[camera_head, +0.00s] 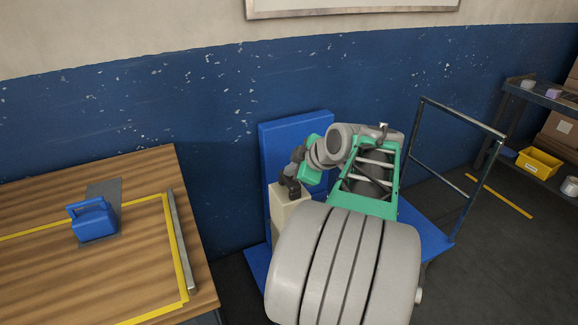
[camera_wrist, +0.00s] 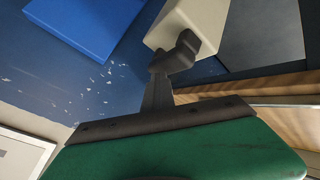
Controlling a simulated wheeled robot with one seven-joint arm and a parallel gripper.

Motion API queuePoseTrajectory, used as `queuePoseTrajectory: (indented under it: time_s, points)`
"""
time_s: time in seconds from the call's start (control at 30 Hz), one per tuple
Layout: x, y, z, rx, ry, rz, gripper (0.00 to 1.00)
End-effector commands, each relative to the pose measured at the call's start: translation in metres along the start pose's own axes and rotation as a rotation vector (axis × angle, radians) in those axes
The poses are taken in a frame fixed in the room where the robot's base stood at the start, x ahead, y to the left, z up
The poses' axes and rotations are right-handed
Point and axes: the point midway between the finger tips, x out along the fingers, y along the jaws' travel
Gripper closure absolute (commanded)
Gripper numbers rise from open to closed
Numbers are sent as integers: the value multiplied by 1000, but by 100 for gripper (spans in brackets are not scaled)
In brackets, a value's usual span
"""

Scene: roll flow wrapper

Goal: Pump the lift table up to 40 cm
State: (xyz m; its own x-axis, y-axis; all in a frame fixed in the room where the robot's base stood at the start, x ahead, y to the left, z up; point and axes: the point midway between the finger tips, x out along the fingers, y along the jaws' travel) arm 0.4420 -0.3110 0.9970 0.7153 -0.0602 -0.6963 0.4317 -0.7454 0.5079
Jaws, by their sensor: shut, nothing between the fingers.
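What looks like the lift table has a blue deck (camera_head: 425,238) low on the floor, largely hidden behind my arm. A grey push-handle frame (camera_head: 463,128) stands at its right end. A blue upright panel (camera_head: 275,150) stands at the left, against the wall; a blue slab (camera_wrist: 85,22) also shows in the wrist view. My gripper (camera_head: 288,187) is shut and empty, at the top of a beige box-like block (camera_head: 284,212). In the wrist view the dark fingers (camera_wrist: 178,55) overlap the beige block (camera_wrist: 190,22); I cannot tell whether they touch. No pump pedal or height scale is discernible.
A wooden workbench (camera_head: 150,215) with a yellow outline, a metal bar (camera_head: 181,240) and a blue block-like tool (camera_head: 94,220) is at left. A shelf (camera_head: 540,98) with a yellow bin (camera_head: 538,162) is at right. Open floor (camera_head: 500,235) lies at lower right.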

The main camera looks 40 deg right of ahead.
Motion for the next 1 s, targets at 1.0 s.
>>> queuePoseTrajectory:
  time_s: [1.0]
  points:
    - [-29,21,-21,1,0,-2,100]
